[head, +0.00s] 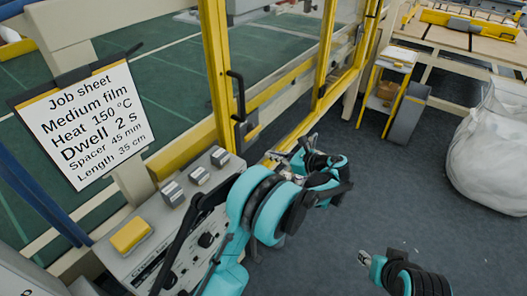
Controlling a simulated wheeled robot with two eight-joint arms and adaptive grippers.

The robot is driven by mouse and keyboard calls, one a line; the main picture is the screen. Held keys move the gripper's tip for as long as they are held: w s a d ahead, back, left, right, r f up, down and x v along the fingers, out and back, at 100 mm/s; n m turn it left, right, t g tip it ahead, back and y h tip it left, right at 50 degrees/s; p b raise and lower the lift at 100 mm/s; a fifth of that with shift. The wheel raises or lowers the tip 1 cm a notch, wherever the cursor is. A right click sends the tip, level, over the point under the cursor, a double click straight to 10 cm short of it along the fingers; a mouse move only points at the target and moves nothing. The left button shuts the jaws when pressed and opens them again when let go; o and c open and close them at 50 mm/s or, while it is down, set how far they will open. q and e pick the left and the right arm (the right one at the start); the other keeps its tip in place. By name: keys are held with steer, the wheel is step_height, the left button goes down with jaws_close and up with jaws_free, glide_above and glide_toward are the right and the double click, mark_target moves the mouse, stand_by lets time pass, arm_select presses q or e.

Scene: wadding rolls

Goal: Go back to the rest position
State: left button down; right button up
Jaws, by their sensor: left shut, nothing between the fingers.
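My left arm comes up from the bottom centre in teal and black. Its gripper (289,153) is shut and empty, beside the lower part of the yellow frame and above the grey floor. Links of the arm partly cover it. Part of my right arm, teal and black, shows at the bottom right edge with a small pale tip; its finger opening cannot be made out.
A control panel (205,240) with a yellow button (130,235) and several switches lies close left of my left arm. A job sheet (85,125) hangs at the left. A yellow frame (217,70) stands behind. A white bag (490,150) and small cart (385,95) stand right. Grey floor between is clear.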

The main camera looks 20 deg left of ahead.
arm_select(q)
steer(key=shift+s+d+r, duration=0.15)
steer(key=shift+d, duration=0.25)
steer(key=shift+r, duration=0.1)
